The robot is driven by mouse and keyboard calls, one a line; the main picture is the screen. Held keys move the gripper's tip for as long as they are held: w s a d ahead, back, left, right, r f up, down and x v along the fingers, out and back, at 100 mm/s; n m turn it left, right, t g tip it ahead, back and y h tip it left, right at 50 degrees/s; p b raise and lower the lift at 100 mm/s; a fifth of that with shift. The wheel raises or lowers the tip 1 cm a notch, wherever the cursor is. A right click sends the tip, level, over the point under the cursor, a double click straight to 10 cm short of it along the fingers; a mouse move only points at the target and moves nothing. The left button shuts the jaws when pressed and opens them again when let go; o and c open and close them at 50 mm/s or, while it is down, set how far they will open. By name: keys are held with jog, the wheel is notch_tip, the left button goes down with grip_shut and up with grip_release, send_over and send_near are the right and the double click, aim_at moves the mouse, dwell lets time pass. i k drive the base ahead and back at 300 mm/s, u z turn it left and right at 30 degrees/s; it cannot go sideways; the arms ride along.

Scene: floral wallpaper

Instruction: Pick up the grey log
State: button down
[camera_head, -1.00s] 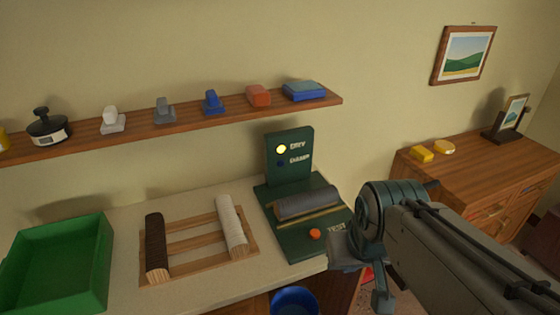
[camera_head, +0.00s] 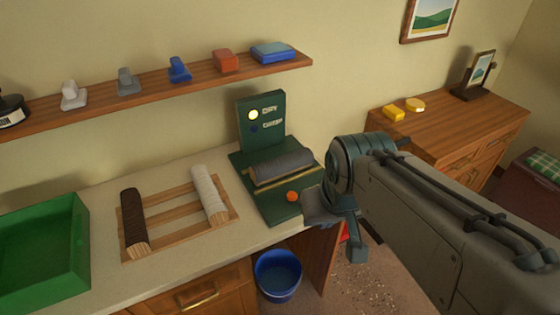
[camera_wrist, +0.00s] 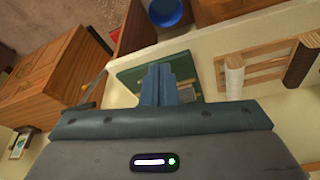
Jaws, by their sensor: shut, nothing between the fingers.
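The grey log (camera_head: 282,166) lies on a dark green machine (camera_head: 265,195) with a lit yellow lamp and an orange button, at the centre of the head view. My gripper (camera_wrist: 158,70) shows in the wrist view with its two fingers together and nothing between them. It is over the green machine (camera_wrist: 128,77). In the wrist view the log is mostly hidden behind the fingers and palm. In the head view my arm reaches in from the right, and its end is right of the machine, apart from the log.
A wooden rack (camera_head: 175,231) left of the machine holds a dark brown log (camera_head: 133,218) and a white log (camera_head: 208,193). A green tray (camera_head: 75,270) stands at the far left. A shelf (camera_head: 150,84) with small objects runs above. A blue bin (camera_head: 278,276) is below the counter.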

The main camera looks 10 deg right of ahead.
aim_at(262, 173)
jog(key=z, duration=2.05)
jog(key=i, duration=1.95)
jog(key=u, duration=3.75)
jog(key=i, duration=0.5)
jog(key=u, duration=0.05)
